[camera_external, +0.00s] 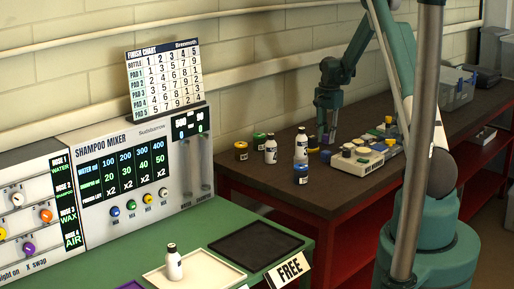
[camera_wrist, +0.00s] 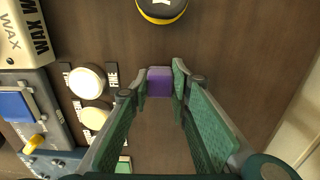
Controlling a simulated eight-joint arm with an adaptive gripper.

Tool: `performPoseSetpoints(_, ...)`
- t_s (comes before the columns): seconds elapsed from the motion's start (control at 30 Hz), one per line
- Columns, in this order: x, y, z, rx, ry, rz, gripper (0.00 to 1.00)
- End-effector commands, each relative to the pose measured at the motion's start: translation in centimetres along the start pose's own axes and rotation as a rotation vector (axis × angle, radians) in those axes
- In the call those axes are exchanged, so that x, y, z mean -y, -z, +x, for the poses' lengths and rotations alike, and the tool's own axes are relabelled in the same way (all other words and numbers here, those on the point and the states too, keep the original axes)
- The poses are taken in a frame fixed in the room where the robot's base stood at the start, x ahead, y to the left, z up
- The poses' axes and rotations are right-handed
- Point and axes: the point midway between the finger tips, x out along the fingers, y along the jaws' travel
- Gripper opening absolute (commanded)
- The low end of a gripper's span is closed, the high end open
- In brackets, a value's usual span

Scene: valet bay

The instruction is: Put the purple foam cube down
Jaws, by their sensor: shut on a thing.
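The purple foam cube (camera_wrist: 160,82) is between the fingertips of my gripper (camera_wrist: 158,86) in the wrist view. The fingers are shut on it from both sides, over the brown wooden bench (camera_wrist: 240,50). In the external view my gripper (camera_external: 327,132) points down at the dark bench top (camera_external: 280,184), near the wall. The cube cannot be made out clearly there. I cannot tell whether it touches the bench.
A green counter holds a white tray (camera_external: 210,273) and an empty dark tray (camera_external: 256,244) beside a FREE sign (camera_external: 288,269).

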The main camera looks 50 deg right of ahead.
Motion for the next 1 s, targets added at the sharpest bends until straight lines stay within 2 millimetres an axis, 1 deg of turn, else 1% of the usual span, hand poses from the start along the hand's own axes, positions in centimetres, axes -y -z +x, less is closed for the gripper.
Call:
performPoseSetpoints(0.33, 0.0, 0.0, 0.4, 0.0, 0.0, 0.0, 0.14)
performPoseSetpoints(0.37, 0.0, 0.0, 0.4, 0.0, 0.0, 0.0, 0.21)
performPoseSetpoints(0.4, 0.0, 0.0, 0.34, 0.0, 0.0, 0.0, 0.27)
performPoseSetpoints(0.47, 0.0, 0.0, 0.32, 0.0, 0.0, 0.0, 0.35)
performPoseSetpoints(0.83, 0.01, 0.0, 0.24, 0.0, 0.0, 0.0, 0.35)
performPoseSetpoints(1.0, 0.0, 0.0, -0.17, 0.0, 0.0, 0.0, 0.35)
